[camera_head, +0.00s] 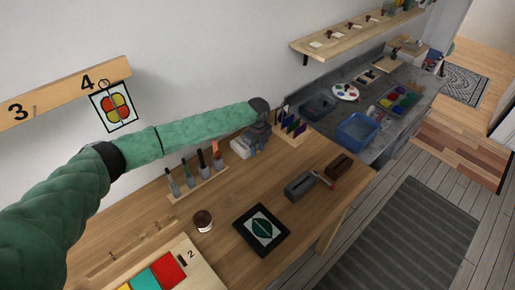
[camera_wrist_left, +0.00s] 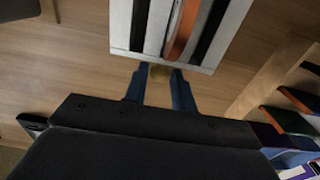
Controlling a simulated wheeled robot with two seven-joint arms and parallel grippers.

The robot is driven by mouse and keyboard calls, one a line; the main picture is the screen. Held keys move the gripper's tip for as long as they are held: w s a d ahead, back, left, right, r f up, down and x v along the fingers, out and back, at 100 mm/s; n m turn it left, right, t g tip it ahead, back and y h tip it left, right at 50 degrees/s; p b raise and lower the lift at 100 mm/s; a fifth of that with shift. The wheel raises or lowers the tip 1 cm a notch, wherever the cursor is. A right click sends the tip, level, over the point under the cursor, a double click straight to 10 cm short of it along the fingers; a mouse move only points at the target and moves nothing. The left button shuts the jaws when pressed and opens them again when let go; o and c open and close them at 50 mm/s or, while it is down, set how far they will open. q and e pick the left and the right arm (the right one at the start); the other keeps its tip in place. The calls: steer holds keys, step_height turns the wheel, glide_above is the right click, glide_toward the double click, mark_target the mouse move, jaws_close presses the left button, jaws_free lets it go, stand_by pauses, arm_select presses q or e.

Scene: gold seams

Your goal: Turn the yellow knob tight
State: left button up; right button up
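The yellow knob (camera_wrist_left: 160,72) is a small dull gold round piece at the near edge of a pale block (camera_wrist_left: 150,58) with black and orange strips. In the left wrist view my left gripper (camera_wrist_left: 160,76) has a blue fingertip on each side of the knob. The knob fills the gap between the tips, and they look shut on it. In the head view my left gripper (camera_head: 260,128) points down at the pale block (camera_head: 242,146) at the back of the wooden bench. There the knob is hidden. My right gripper is not in view.
A rack of several tools (camera_head: 198,184) stands left of the block, and a rack with dark coloured pieces (camera_head: 291,127) stands right. A brown-topped jar (camera_head: 203,221), a black framed panel (camera_head: 261,230) and a grey block (camera_head: 299,185) lie nearer. Bench space between them is clear.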

arm_select(q)
steer(key=c, duration=0.5)
steer(key=shift+o, duration=0.2)
